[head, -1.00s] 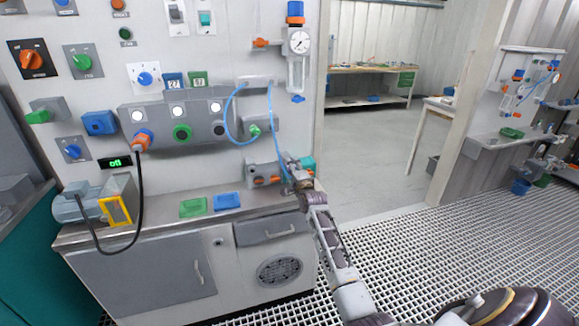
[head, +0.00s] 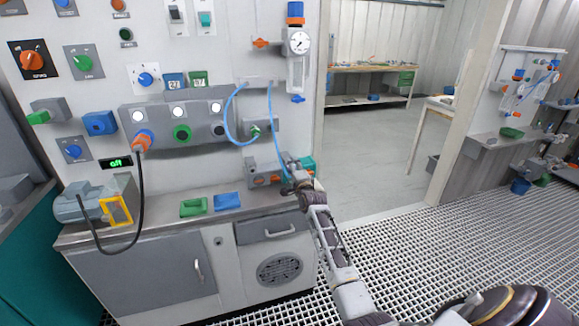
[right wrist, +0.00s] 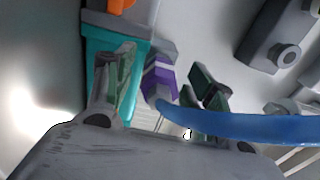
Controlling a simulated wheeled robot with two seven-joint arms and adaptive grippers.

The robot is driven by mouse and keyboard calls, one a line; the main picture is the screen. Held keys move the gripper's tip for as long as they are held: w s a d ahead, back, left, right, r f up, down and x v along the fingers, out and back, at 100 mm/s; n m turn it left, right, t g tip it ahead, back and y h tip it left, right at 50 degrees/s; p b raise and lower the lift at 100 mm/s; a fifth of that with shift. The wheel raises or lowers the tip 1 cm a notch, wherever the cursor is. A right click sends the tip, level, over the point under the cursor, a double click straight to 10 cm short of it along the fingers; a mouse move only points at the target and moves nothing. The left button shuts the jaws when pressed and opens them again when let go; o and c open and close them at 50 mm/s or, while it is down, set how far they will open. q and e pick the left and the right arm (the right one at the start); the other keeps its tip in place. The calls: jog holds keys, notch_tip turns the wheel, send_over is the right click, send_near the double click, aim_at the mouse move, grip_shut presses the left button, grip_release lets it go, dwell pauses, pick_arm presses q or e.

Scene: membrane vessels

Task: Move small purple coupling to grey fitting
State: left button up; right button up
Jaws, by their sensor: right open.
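The small purple coupling (right wrist: 160,82) shows in the right wrist view, between the two fingers of my right gripper (right wrist: 166,88). The fingers are open, with a gap visible on the coupling's right side. A blue hose (right wrist: 240,125) runs from the right and ends at or in front of the coupling. In the head view my right gripper (head: 297,178) is at the right end of the bench, by the wall, and hides the coupling. A grey block with a round fitting (right wrist: 287,56) is at upper right in the wrist view; I cannot tell if it is the grey fitting.
A teal block (right wrist: 112,70) stands close beside the left finger. A blue hose (head: 275,135) hangs down the panel to my gripper. A green tray (head: 194,207) and a blue tray (head: 228,201) lie on the bench. A gauge (head: 299,42) is mounted above.

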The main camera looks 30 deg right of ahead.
jog(key=shift+p, duration=0.3)
jog(key=shift+c, duration=0.2)
grip_shut()
dwell(0.3)
jog(key=shift+s, duration=0.15)
jog(key=shift+s+a+r+p, duration=0.1)
jog(key=shift+s+p, duration=0.3)
jog(key=shift+p, duration=0.05)
jog(key=shift+p+v, duration=1.75)
jog(key=shift+v, duration=0.65)
